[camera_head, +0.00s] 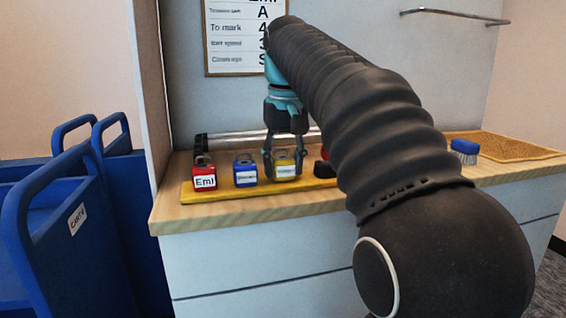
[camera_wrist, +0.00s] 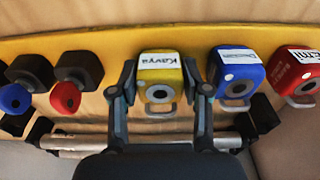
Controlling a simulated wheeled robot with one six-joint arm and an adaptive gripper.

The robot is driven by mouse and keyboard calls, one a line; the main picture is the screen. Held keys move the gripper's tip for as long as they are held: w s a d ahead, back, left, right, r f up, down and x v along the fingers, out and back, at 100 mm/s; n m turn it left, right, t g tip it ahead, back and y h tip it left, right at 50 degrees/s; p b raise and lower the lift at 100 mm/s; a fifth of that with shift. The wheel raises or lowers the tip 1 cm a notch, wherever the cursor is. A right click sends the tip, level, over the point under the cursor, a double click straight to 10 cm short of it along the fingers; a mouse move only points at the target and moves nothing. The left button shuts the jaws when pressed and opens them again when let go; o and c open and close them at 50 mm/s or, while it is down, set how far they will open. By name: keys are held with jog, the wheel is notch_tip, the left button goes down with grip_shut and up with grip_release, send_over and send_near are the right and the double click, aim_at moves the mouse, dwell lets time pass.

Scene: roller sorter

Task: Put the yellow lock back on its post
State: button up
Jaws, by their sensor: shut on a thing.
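The yellow lock (camera_head: 286,163) is in the row on the yellow board (camera_head: 232,192), to the right of the blue lock (camera_head: 245,171) in the head view. My gripper (camera_head: 283,160) points down with a finger on each side of it. In the wrist view the yellow lock (camera_wrist: 160,85), with a white label reading "Kavya", sits between the fingers of my gripper (camera_wrist: 160,90), which is shut on it. Its shackle faces the metal rail (camera_wrist: 90,142). The lock looks upright and over or on the board; I cannot tell whether it touches or sits on a post.
The red lock (camera_head: 204,174) labelled "Emi" stands beside the blue one. Black blocks (camera_wrist: 78,68) with a red and a blue round piece are on the yellow lock's other side. A blue brush (camera_head: 464,148) lies at the right. Blue carts (camera_head: 75,215) stand left of the counter.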

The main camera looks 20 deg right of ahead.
jog(key=shift+f, duration=0.2)
dwell(0.6)
jog(key=o, duration=1.3)
